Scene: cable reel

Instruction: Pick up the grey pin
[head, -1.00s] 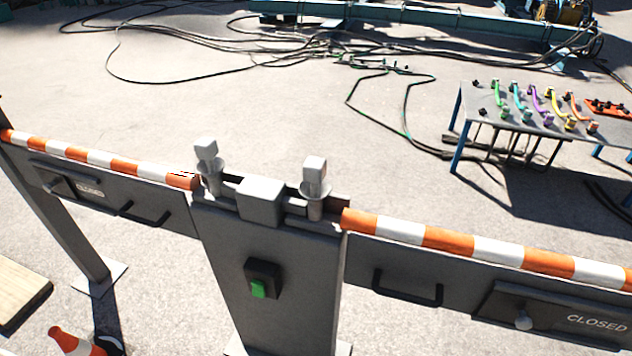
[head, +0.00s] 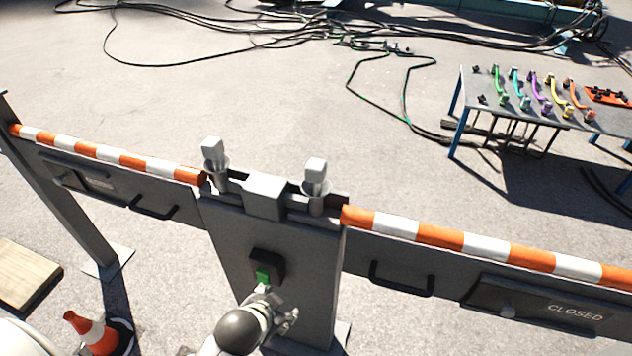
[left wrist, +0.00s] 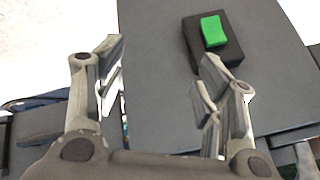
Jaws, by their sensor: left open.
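Two grey pins with square heads stand upright in the top of the grey gate post, a left one (head: 213,152) and a right one (head: 316,172). A grey block (head: 265,196) sits between them. My left gripper (head: 278,302) is in front of the post (head: 225,235), below the pins and beside the black box with the green button (head: 264,274). In the left wrist view the left gripper (left wrist: 158,85) is open with nothing between its fingers, and the green button (left wrist: 213,30) is beyond them. The pins are not visible in that view. My right gripper is not in view.
Striped orange and white barrier arms (head: 480,246) extend from both sides of the post. A traffic cone (head: 88,330) and a wooden board (head: 25,275) are at lower left. A table (head: 545,115) with coloured handles stands at back right. Cables lie on the ground behind.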

